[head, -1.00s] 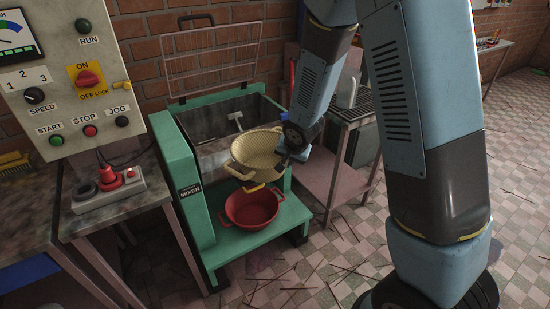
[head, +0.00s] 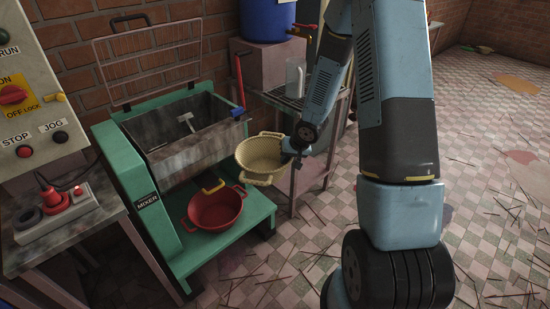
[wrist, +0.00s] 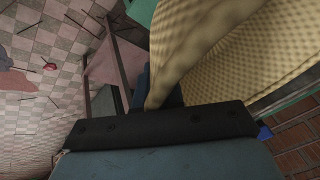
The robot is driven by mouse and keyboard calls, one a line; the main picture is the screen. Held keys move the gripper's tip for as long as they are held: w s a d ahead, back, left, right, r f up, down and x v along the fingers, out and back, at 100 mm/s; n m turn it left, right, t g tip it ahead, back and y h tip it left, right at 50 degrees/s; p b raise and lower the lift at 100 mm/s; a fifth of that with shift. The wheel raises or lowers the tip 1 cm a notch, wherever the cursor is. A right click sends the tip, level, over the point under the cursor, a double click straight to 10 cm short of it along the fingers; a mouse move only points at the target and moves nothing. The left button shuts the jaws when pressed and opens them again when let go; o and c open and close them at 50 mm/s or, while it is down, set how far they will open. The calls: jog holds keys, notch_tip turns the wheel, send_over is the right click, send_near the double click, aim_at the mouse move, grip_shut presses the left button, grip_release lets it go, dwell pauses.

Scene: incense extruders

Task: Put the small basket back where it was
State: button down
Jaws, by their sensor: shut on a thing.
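The small basket (head: 259,157) is cream-yellow with a woven look and handles. It is held in the air, to the right of the green mixer and above the floor. My gripper (head: 290,148) is shut on the right side of its rim. In the wrist view the basket (wrist: 245,55) fills the upper right, tilted in that picture, and its wall meets the gripper. The fingertips are mostly hidden behind the basket and the dark gripper body.
The green mixer (head: 135,165) has a grey trough (head: 187,148) and a raised wire lid. A red basin (head: 217,212) sits on its lower platform. A metal rack (head: 317,160) with a pink shelf stands behind the basket. Thin sticks litter the tiled floor (head: 470,220), which has free room at right.

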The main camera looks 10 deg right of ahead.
jog(key=w+d+f+n, duration=0.1)
jog(key=d+f, duration=0.3)
jog(key=d, duration=0.5)
jog(key=shift+w+d+f+n+g+y, duration=0.3)
jog(key=shift+w+d+f, duration=0.1)
jog(key=shift+w, duration=0.35)
jog(key=shift+f, duration=0.2)
jog(key=shift+s+a+f, duration=0.1)
jog(key=shift+s+f, duration=0.15)
jog(key=shift+f, duration=0.25)
jog(key=shift+s+f, duration=0.2)
jog(key=shift+f, duration=0.3)
